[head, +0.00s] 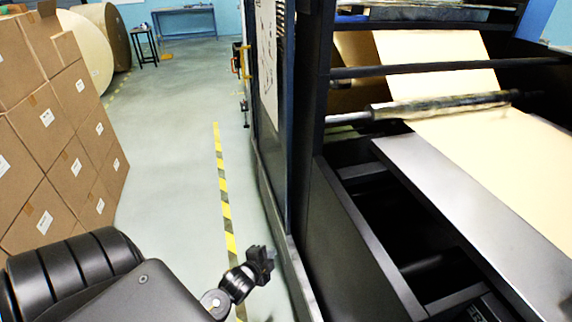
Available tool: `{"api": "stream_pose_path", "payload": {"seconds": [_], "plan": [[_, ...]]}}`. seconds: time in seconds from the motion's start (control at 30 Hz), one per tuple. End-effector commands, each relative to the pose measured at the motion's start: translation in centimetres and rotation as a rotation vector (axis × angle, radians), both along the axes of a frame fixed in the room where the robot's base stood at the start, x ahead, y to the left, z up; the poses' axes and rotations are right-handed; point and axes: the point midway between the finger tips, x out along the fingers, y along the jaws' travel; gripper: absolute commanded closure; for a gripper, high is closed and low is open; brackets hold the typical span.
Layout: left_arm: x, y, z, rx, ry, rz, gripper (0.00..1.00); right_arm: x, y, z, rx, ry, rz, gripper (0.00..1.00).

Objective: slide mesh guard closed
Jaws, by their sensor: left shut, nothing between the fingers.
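The machine's open side shows a tan kraft web (465,150) running past a roller (445,104). A tall dark-framed panel (268,140), seen nearly edge-on, stands along the machine's left side; it may be the mesh guard, but I cannot make out any mesh. My left gripper (264,262) is shut and empty, low in the view, over the floor just left of the machine's lower rail (288,262). It looks close to the rail, but I cannot tell whether it touches. My right gripper is out of view.
Stacked cardboard boxes (55,140) stand at the left. Large paper rolls (90,45), a stool (143,48) and a blue bench (184,18) are behind. A yellow-black floor stripe (224,190) runs beside the machine. The grey floor (165,150) between is clear.

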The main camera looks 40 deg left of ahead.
Motion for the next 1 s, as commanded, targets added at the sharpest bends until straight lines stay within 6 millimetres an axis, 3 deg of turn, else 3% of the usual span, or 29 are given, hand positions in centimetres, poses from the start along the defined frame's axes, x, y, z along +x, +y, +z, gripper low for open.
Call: {"api": "stream_pose_path", "payload": {"seconds": [0.03, 0.1, 0.2, 0.3, 0.43, 0.67, 1.0], "plan": [[1.4, 0.5, 5.8, 0.087, -0.089, -0.038, 1.0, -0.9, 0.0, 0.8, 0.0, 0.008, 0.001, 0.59], [2.6, 0.9, 11.6, 0.205, -0.189, -0.075, 1.0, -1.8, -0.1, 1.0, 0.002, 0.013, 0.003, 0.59], [3.2, 1.2, 18.0, 0.337, -0.295, -0.104, 1.0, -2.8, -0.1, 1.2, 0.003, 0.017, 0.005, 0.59], [3.3, 1.3, 21.8, 0.421, -0.359, -0.116, 1.0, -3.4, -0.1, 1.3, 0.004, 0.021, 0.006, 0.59], [3.2, 1.3, 23.6, 0.464, -0.39, -0.119, 1.0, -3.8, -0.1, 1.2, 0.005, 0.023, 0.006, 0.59], [4.1, 1.5, 23.6, 0.467, -0.392, -0.119, 1.0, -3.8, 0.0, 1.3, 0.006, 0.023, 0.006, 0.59], [10.4, 2.7, 23.8, 0.466, -0.391, -0.116, 1.0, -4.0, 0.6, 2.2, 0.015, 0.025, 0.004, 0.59]]}}
